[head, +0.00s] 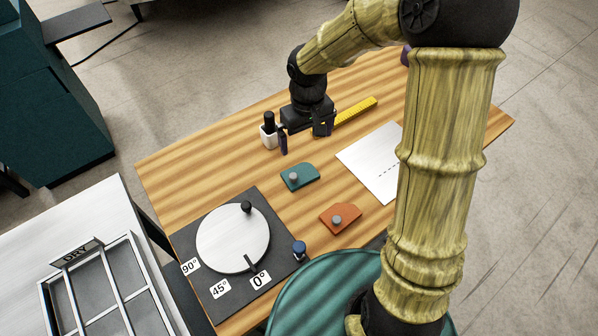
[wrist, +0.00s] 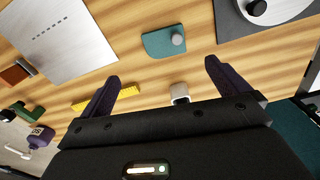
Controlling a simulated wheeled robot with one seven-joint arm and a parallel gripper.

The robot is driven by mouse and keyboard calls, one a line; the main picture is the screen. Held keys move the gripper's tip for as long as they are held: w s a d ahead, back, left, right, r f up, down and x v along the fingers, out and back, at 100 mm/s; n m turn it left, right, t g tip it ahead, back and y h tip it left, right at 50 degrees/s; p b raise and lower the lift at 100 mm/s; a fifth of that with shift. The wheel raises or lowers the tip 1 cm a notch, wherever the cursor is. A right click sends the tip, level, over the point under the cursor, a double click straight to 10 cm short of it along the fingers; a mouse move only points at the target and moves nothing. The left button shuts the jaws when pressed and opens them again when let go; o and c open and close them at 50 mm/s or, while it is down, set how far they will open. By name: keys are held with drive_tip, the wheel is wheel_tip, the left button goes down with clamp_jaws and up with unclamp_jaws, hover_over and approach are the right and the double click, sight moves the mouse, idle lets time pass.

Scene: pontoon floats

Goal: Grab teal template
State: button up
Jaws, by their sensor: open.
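The teal template (head: 299,176) lies flat on the wooden table, with a grey round knob on its top. It also shows in the wrist view (wrist: 158,42), ahead of my fingers and toward the top middle. My gripper (head: 303,136) is above the far part of the table, behind the template in the head view. The template is apart from the fingers.
An orange template (head: 340,218) lies nearer, beside a white sheet (head: 376,162). A dark board with a white disc (head: 232,238) is at left front. A yellow ruler (head: 355,111) lies behind.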

drive_tip(key=shift+w+a, duration=0.45)
drive_tip(key=shift+a, duration=0.2)
drive_tip(key=shift+f, duration=0.1)
drive_tip(key=p, duration=0.1)
hover_over(301, 175)
drive_tip(key=f, duration=1.1)
drive_tip(key=shift+s+a+f, duration=0.2)
drive_tip(key=shift+a+f, duration=0.05)
drive_tip(key=shift+d+f, duration=0.25)
drive_tip(key=shift+w+a+f+p, duration=0.15)
drive_tip(key=shift+f+p, duration=0.25)
drive_tip(key=shift+f, duration=0.9)
drive_tip(key=shift+w+d+f+p, duration=0.1)
drive_tip(key=shift+f+p, duration=0.25)
drive_tip(key=shift+f, duration=0.95)
